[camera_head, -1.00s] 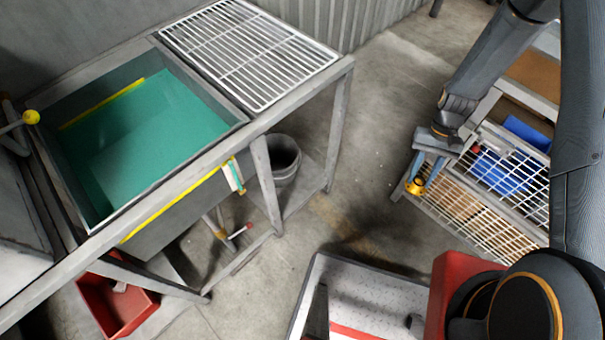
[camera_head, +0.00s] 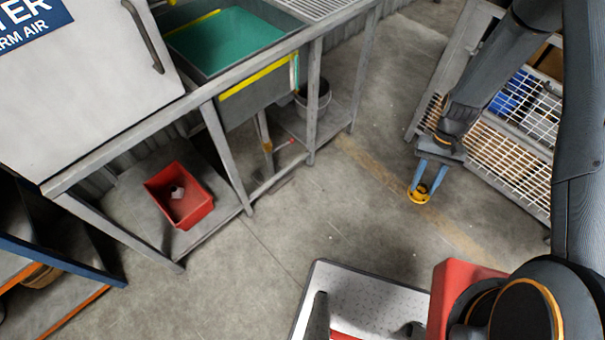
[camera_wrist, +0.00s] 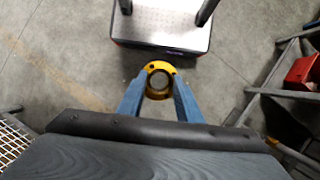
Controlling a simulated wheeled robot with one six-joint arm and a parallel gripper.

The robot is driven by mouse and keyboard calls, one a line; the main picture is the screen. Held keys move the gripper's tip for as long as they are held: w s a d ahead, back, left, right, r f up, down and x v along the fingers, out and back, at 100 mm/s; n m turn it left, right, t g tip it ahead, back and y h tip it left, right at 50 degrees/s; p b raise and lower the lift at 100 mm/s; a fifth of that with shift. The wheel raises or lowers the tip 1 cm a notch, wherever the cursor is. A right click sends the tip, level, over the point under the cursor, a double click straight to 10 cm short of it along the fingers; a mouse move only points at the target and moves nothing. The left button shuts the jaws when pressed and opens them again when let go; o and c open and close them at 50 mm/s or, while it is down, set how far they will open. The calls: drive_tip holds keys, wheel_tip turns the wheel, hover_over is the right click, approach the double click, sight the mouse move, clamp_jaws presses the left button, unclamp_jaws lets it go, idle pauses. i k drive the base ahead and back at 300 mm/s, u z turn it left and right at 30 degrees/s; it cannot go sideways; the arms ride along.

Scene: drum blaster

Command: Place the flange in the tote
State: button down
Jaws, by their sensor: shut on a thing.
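The flange (camera_head: 418,194) is a small yellow ring with a round hole. My gripper (camera_head: 427,184) is shut on it, with a blue finger on each side, and holds it in the air over bare floor. In the wrist view the flange (camera_wrist: 159,80) sits between the two fingertips (camera_wrist: 159,88). A red tote (camera_head: 180,195) stands on the low shelf under the sink bench, left of my gripper and well apart from it. The tote's edge also shows at the right of the wrist view (camera_wrist: 302,72).
The bench legs (camera_head: 228,155) and upper frame surround the shelf. A grey bucket (camera_head: 313,100) stands further right below the bench. A wire-mesh rack (camera_head: 510,150) is behind my arm. The concrete floor (camera_head: 340,210) between gripper and bench is clear.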

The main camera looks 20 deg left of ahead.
sight(192, 210)
drive_tip(key=k, duration=0.5)
drive_tip(key=u, duration=2)
drive_tip(key=i, duration=0.5)
drive_tip(key=u, duration=0.1)
